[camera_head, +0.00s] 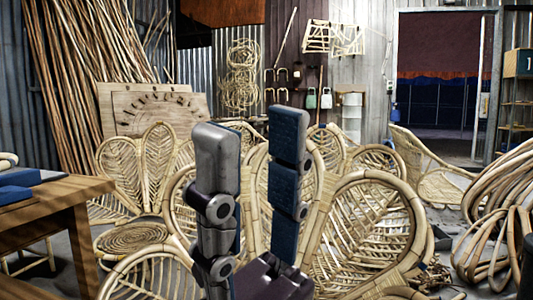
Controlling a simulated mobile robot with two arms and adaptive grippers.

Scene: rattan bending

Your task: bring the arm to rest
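My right gripper (252,138) stands large in the middle of the camera_head view, with its fingers pointing up. One finger is grey metal and the other has a dark blue pad. The two fingers are well apart, with nothing between them, and rattan furniture shows through the gap. Only a dark part of the gripper's base shows at the bottom edge. My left gripper is not in view.
Rattan chair backs (360,235) fill the floor behind the gripper. A wooden table (75,190) with blue items (22,180) is at the left. Coiled rattan (500,210) lies at the right. Rattan poles (85,70) lean at the back left. A doorway (440,110) opens at the back right.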

